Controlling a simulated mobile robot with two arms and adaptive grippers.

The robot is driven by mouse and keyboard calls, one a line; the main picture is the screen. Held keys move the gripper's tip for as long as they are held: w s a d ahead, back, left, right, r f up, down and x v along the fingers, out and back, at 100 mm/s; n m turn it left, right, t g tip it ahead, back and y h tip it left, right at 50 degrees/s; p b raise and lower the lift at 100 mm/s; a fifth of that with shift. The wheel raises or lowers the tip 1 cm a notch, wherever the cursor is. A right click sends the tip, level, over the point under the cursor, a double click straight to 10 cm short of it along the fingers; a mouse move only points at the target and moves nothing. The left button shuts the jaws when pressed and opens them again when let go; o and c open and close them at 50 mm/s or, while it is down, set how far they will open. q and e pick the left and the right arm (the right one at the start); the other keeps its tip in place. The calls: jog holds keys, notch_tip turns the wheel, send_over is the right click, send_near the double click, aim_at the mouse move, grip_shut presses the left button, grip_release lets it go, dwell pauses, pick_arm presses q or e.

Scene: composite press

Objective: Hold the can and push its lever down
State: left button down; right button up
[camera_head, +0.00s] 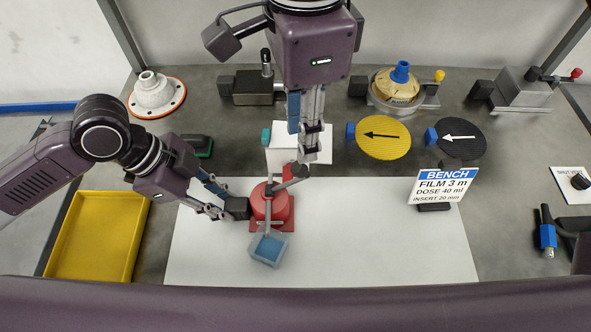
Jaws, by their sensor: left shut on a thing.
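The red can (265,208) stands on a red base near the middle of the white mat. Its grey lever (288,184) runs across the top and rises to the upper right. My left gripper (227,211) is shut on the black block at the can's left side, which seems to be its grip. My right gripper (312,152) points down just above and beyond the lever's raised end. Its fingertips look close together with nothing between them. I cannot tell whether they touch the lever. Part of the can's top is hidden by the lever.
A small light-blue tray (283,251) with blue inside sits in front of the can. A white box (281,159) stands behind it. A sign (441,187) stands right. A yellow bin (60,235) lies left. Yellow (397,150) and black (473,148) discs lie behind.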

jog(key=shift+f, duration=3.4)
jog(key=shift+c, duration=0.5)
